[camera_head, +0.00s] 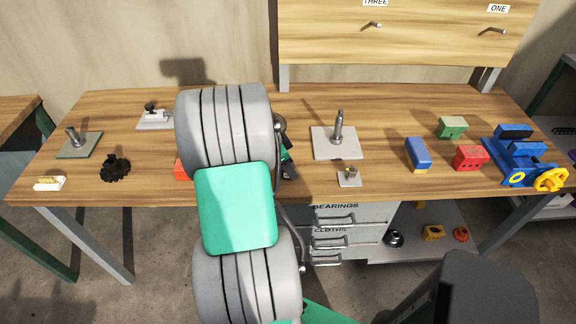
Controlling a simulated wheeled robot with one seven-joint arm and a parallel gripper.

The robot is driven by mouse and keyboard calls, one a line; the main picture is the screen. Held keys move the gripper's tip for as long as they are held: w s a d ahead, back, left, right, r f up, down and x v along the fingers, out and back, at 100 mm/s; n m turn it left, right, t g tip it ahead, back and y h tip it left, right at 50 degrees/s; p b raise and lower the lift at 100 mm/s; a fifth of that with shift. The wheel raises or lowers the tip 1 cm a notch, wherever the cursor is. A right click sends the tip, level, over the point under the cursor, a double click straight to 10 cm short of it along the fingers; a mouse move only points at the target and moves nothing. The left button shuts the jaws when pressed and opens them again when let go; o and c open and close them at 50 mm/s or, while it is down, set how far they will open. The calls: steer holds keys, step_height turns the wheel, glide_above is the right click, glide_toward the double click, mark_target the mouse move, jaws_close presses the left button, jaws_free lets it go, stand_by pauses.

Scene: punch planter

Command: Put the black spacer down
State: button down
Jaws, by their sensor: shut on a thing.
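My arm fills the middle of the head view and hides much behind it. A dark sliver of my gripper (288,164) shows at the arm's right edge, over the front part of the workbench (240,188). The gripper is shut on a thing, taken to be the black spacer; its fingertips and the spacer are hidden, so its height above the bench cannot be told. A black toothed part (115,168) lies on the bench at the left.
A plate with an upright post (335,140) and a small plate (349,176) stand right of my arm. Blue (418,154), red (471,158) and green (452,127) blocks and a blue vise (515,160) are farther right. Bare bench lies between post and blocks.

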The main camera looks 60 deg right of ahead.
steer(key=c, duration=1.4)
jaws_free()
steer(key=shift+f, duration=0.2)
steer(key=o, duration=0.5)
steer(key=shift+r, duration=0.1)
steer(key=shift+r+p, duration=0.3)
steer(key=shift+r, duration=0.05)
steer(key=b+v, duration=0.1)
steer(key=v, duration=1.1)
steer(key=w+a+r+n+t, duration=0.1)
steer(key=w+a+n+t, duration=0.2)
steer(key=w+a+n, duration=0.7)
steer(key=a+f+n+t+y, duration=0.1)
steer(key=a+n+t+y, duration=0.2)
steer(key=a+n, duration=1.3)
steer(key=a, duration=1.4)
steer(key=shift+n, duration=0.3)
